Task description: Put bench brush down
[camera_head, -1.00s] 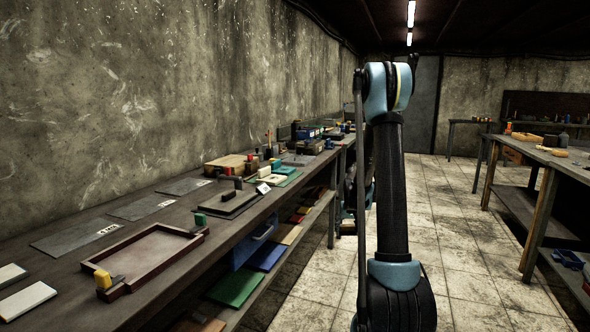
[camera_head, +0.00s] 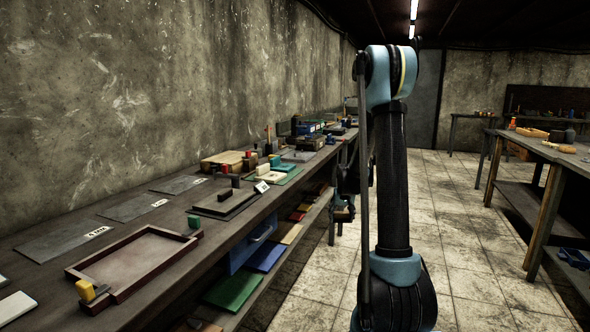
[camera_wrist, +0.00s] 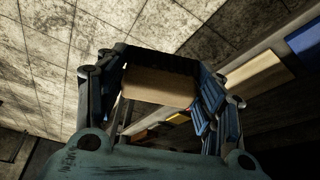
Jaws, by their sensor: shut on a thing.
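My gripper (camera_wrist: 158,90) is shut on the bench brush (camera_wrist: 160,90) in the wrist view. The brush shows as a tan wooden block with a dark strip along its far edge, between the two fingers. Its remaining parts are hidden by the gripper. The gripper and brush are over the floor beside the bench's lower shelf in that view. In the head view my arm hides most of the gripper, and the brush cannot be made out.
A long workbench (camera_head: 40,215) runs along the left wall. It holds a shallow wooden frame (camera_head: 165,238), flat grey plates (camera_head: 132,207), a dark board (camera_head: 226,202) and crowded items farther back. Coloured boards lie on its lower shelf. Another table (camera_head: 545,150) stands right; tiled floor lies between.

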